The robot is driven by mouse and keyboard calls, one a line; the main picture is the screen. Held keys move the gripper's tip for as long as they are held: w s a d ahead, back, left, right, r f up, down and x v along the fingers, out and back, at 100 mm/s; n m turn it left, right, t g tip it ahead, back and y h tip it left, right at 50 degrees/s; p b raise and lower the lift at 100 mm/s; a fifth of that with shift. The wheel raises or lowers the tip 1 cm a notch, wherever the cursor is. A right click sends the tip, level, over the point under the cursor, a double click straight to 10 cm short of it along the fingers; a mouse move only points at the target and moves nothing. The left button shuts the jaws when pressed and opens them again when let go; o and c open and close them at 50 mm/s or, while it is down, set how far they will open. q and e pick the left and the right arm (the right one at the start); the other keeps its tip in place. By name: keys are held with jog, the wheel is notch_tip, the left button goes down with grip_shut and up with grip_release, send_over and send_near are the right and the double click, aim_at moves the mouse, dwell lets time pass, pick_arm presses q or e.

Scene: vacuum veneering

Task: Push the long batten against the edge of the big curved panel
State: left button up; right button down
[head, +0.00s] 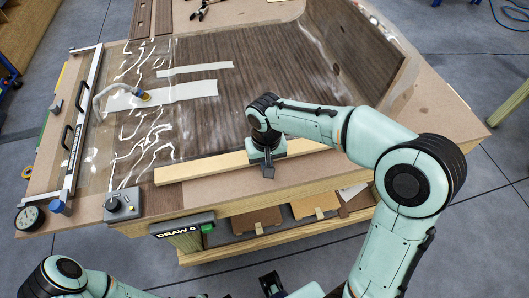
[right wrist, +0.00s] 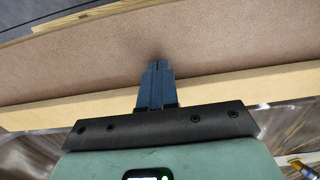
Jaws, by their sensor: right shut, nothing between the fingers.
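The long batten (head: 215,164), a pale wooden strip, lies on the bench along the near edge of the big curved panel (head: 250,75). The panel is dark brown wood and its right side bends upward. I cannot tell whether batten and panel touch all along. My right gripper (head: 268,170) is shut and empty, pointing down at the batten's near side, right of its middle. In the right wrist view the closed fingers (right wrist: 157,80) cross in front of the batten (right wrist: 230,88). A dark part at the bottom edge (head: 271,284) may be my left gripper; its fingers are unclear.
A bare bench strip (head: 225,192) lies in front of the batten. A clear sheet with a hose fitting (head: 143,96) and a metal bar (head: 83,125) are at the left. An open shelf (head: 295,225) shows below.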

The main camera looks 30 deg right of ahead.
pick_arm(q)
jog(key=shift+w+r+p, duration=0.3)
jog(key=shift+r+p, duration=0.35)
jog(key=shift+r, duration=0.1)
pick_arm(e)
jog(key=shift+w+d, duration=0.15)
jog(key=shift+w, duration=0.45)
jog(key=shift+w+d, duration=0.15)
jog(key=shift+w, duration=0.45)
jog(key=shift+r, duration=0.15)
dwell(0.5)
jog(key=shift+s+a+r+p, duration=0.1)
jog(key=shift+s+r+p, duration=0.25)
jog(key=shift+r, duration=0.45)
jog(key=shift+s+a+r+p, duration=0.1)
jog(key=shift+s+r+p, duration=0.25)
jog(key=shift+r, duration=0.45)
jog(key=shift+s+a+r+p, duration=0.1)
jog(key=shift+s+r+p, duration=0.25)
jog(key=shift+r, duration=0.45)
pick_arm(q)
jog(key=r, duration=0.1)
jog(key=w+r, duration=0.1)
jog(key=shift+w+r, duration=0.25)
jog(key=shift+r, duration=0.05)
pick_arm(e)
jog(key=shift+w, duration=0.1)
pick_arm(q)
jog(key=shift+s, duration=0.1)
